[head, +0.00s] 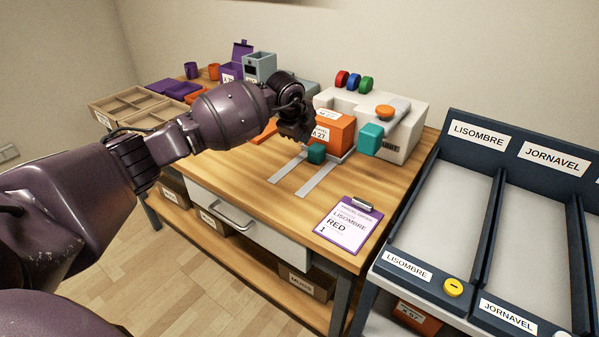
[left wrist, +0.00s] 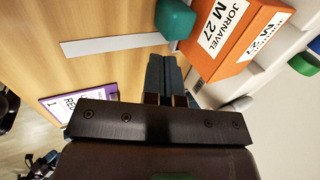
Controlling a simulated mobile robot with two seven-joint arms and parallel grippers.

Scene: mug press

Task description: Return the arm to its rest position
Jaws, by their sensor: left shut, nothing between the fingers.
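My left arm reaches in from the left in the head view. The orange box (left wrist: 240,38) there reads JORNAVEL M 27 and lies beyond the fingertips to the right. A teal block (head: 316,153) is beside the box and close to the gripper; it also shows in the left wrist view (left wrist: 175,18). My right gripper is not in view.
A white machine (head: 400,142) with a teal block and an orange knob stands behind the box. A clipboard (head: 348,220) reading LISOMBRE RED 1 lies at the table's front right. Dark blue bays (head: 440,205) stand to the right. Trays (head: 125,105) and purple containers are at the far left.

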